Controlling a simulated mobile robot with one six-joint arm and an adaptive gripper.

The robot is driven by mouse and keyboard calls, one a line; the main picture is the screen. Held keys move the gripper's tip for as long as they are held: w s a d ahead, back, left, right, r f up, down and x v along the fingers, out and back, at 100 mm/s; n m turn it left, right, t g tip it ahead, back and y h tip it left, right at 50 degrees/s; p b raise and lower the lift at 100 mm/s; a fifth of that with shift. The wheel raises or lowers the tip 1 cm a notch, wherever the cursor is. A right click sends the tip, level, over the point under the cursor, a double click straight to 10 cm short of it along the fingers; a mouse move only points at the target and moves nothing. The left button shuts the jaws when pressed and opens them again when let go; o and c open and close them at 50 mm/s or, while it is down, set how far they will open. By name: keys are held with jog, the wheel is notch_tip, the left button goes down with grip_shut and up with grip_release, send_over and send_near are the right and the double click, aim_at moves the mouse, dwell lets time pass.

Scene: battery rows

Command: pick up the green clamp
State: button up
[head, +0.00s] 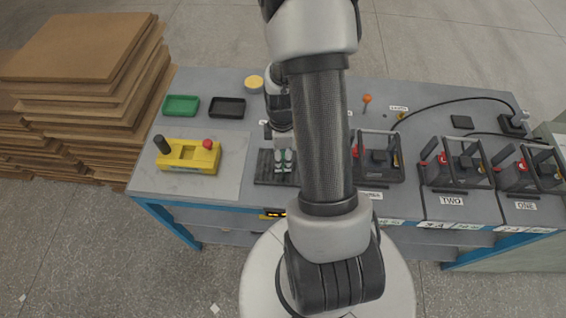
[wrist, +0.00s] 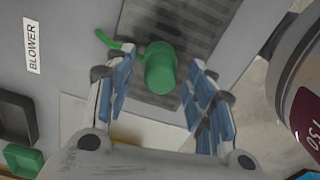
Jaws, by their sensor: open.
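In the wrist view the green clamp (wrist: 160,70) shows as a round green knob with a thin curved green arm out to the left. It is on or just above a dark ribbed pad (wrist: 165,22). My gripper (wrist: 160,76) is open, with one blue-padded finger to each side of the knob and a gap visible on both sides. In the head view my gripper (head: 284,160) is low over the ribbed pad (head: 263,172) on the grey bench. My arm hides part of the area, and the clamp cannot be made out clearly there.
A yellow control box (head: 187,156) with a red button stands left of the pad. A green tray (head: 181,105) and a black tray (head: 227,107) lie behind it. Framed battery units, one labelled TWO (head: 451,182), fill the right side. Stacked boards (head: 90,60) stand beyond the left edge.

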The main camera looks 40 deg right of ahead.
jog(key=shift+f, duration=0.2)
jog(key=shift+c, duration=0.2)
jog(key=c, duration=1.1)
jog(key=shift+r, duration=0.15)
jog(key=shift+c, duration=0.2)
